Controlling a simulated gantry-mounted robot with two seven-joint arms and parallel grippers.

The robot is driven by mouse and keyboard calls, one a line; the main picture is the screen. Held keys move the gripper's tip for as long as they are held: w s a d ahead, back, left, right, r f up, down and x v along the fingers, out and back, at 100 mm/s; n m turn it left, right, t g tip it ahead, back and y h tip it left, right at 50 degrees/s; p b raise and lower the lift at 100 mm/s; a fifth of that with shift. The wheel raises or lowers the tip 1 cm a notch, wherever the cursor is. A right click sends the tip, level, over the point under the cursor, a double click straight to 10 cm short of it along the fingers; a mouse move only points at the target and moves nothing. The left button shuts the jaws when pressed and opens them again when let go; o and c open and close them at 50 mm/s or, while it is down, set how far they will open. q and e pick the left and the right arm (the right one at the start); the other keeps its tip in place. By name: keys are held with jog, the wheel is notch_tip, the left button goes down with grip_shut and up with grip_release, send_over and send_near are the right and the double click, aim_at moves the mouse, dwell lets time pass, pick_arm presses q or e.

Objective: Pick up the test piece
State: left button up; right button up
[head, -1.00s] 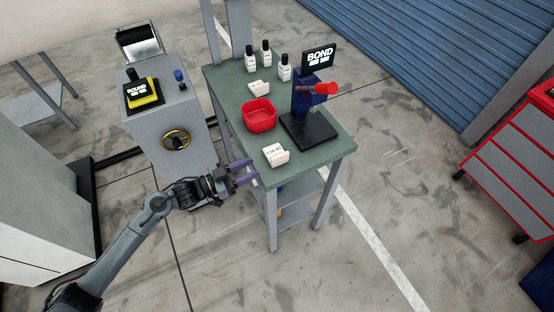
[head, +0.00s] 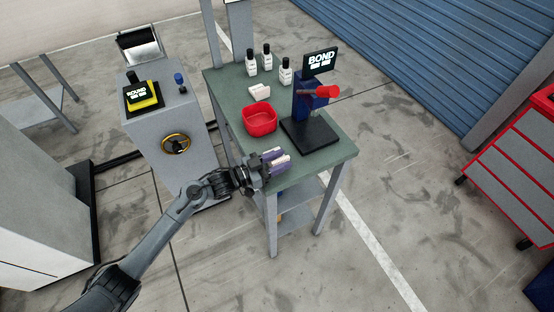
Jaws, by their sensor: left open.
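A small white labelled block (head: 280,159), which looks like the test piece, lies near the front edge of the green table (head: 318,157). My left gripper (head: 276,161) is over the block, with its purple fingers on either side of it. The gripper is open, and its fingers hide much of the block and its label. I cannot tell whether a finger touches it. A second white block (head: 260,92) lies further back on the table. My right gripper is not in view.
A red tray (head: 260,121) stands just behind the left gripper. Several white bottles (head: 267,57) stand at the back. A grey machine (head: 170,113) is left of the table.

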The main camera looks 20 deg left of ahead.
pick_arm(q)
jog(key=shift+w+d, duration=0.2)
jog(key=shift+w, duration=0.1)
grip_shut()
